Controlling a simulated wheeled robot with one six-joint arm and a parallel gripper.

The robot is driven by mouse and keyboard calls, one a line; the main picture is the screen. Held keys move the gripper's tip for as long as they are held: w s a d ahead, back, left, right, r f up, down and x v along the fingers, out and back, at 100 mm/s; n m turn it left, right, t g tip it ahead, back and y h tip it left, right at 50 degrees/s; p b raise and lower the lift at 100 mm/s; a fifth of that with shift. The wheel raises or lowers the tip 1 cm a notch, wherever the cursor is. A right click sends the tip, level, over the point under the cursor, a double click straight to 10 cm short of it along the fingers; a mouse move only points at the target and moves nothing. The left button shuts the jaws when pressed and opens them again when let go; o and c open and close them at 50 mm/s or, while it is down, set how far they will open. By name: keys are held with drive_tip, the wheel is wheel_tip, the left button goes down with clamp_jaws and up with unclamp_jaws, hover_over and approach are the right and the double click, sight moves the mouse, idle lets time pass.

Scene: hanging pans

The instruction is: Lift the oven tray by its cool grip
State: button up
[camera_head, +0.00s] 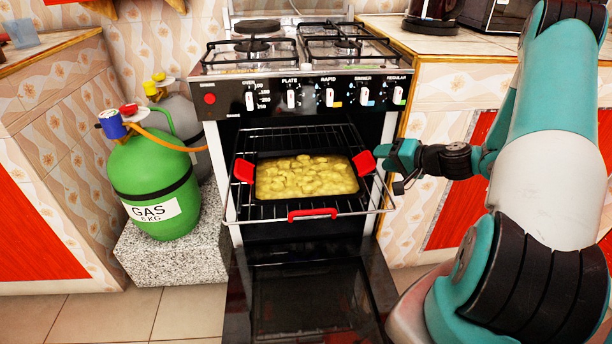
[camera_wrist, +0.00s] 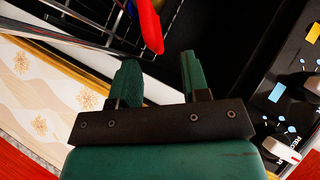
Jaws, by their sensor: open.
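The dark oven tray (camera_head: 262,190), filled with yellow food, sits on the wire rack inside the open oven. A red grip (camera_head: 364,162) is on its right side and another red grip (camera_head: 244,171) is on its left side. My gripper (camera_head: 386,162) is just right of the right red grip. In the wrist view, my gripper (camera_wrist: 160,76) is open and empty. The red grip (camera_wrist: 148,25) shows just beyond the fingertips, nearer the left finger. I cannot tell whether they touch.
The wire rack (camera_head: 291,138) has a red handle (camera_head: 312,214) at its front. The oven door (camera_head: 305,300) hangs open below. The control panel (camera_head: 312,95) and hob are above. A green gas bottle (camera_head: 152,180) stands at left, and a tiled counter (camera_head: 440,85) is at right.

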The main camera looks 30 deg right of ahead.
sight(371, 157)
drive_tip(key=x, duration=0.2)
drive_tip(key=b+x, duration=0.1)
drive_tip(key=x, duration=0.1)
drive_tip(key=shift+s+f, duration=0.1)
drive_tip(key=shift+f, duration=0.15)
drive_tip(key=shift+w+f, duration=0.15)
drive_tip(key=shift+w, duration=0.35)
clamp_jaws()
